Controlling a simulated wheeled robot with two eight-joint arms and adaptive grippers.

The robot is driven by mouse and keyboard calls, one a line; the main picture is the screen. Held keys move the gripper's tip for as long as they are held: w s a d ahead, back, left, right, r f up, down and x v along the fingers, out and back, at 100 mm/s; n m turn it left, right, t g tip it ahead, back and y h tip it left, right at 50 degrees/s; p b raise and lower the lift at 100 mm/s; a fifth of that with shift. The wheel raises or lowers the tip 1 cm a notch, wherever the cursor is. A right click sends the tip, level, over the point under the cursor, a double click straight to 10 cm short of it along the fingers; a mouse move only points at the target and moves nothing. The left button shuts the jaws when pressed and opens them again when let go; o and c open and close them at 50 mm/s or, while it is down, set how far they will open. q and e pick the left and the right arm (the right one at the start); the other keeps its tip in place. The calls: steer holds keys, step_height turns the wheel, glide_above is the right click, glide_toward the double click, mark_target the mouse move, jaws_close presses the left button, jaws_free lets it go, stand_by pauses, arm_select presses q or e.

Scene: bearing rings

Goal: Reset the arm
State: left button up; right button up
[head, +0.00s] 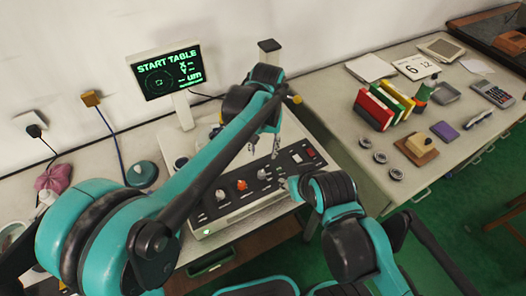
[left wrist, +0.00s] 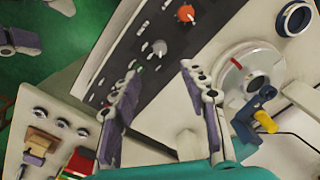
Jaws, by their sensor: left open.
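My left arm reaches from the left across the control panel (head: 215,207) in the head view. My left gripper (head: 264,148) hangs above the panel's back edge with its fingers apart and nothing between them. In the left wrist view my left gripper (left wrist: 160,88) also shows spread, empty fingers. My right arm is folded at the lower middle of the head view, where its gripper is mostly hidden. In the left wrist view two separated fingers of my right gripper (left wrist: 38,22) show at the top left, with green floor between them.
The screen (head: 166,72) reads "START TABLE". A round metal turntable (left wrist: 235,82) is beside the panel. Three bearing rings (head: 380,157) lie on the right table. Colored binders (head: 374,110), a wooden block (head: 421,145) and a calculator (head: 493,94) are also there. Green floor lies in front.

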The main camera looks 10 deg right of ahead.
stand_by(0.3)
arm_select(q)
steer(key=s+a+r+n+t, duration=0.1)
steer(key=s+a, duration=0.1)
steer(key=a, duration=0.5)
steer(key=s+a+r+n+t, duration=0.1)
steer(key=s+a+t, duration=0.1)
steer(key=a, duration=0.6)
steer(key=s+a+r+n+t+h, duration=0.1)
steer(key=s+a, duration=0.1)
steer(key=a, duration=0.5)
steer(key=shift+s+a+r, duration=0.25)
steer(key=shift+s+r, duration=0.05)
steer(key=shift+s, duration=0.1)
steer(key=s+a+f+n+t, duration=0.1)
steer(key=s+a+f+t, duration=0.2)
steer(key=s+a, duration=0.3)
steer(key=shift+a+f+n+y, duration=0.3)
steer(key=shift+a, duration=0.6)
